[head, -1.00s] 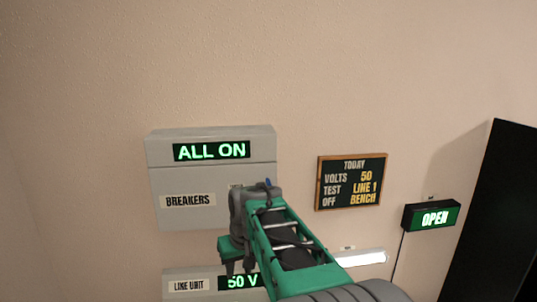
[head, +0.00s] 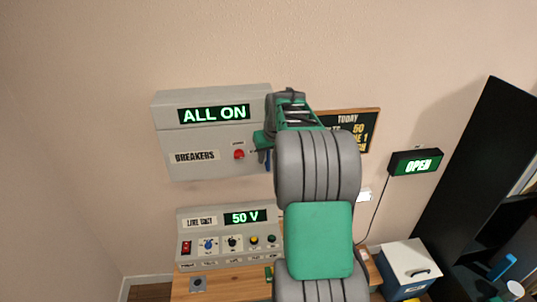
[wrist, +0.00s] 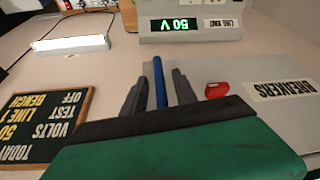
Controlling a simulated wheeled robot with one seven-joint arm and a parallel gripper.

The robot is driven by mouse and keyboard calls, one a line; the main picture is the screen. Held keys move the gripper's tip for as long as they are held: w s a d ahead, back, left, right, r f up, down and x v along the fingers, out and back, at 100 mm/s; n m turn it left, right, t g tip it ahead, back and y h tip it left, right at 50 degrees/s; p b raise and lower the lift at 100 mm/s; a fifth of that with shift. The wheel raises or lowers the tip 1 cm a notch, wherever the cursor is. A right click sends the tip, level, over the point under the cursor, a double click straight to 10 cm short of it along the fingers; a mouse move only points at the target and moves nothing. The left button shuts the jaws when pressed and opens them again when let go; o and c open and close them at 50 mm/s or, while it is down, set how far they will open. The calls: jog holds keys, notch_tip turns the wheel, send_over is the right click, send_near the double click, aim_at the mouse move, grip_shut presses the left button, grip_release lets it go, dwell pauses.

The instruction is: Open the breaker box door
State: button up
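The grey breaker box (head: 200,165) hangs on the wall, with its lit "ALL ON" display (head: 214,113), a "BREAKERS" label and a red button (head: 239,154). Its door looks shut. A blue upright bar handle (head: 268,162) shows at the box's right side, partly hidden by my gripper. The wrist view is upside down; there the blue handle (wrist: 160,82) stands between the two dark fingers of my gripper (wrist: 158,92). Gaps show on both sides of the handle, so my gripper is open around it. The red button (wrist: 216,90) lies beside the fingers.
A chalkboard sign (head: 362,128) is right of the box, partly behind my arm.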

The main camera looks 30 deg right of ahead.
jog(key=shift+c, duration=0.4)
grip_shut()
dwell(1.0)
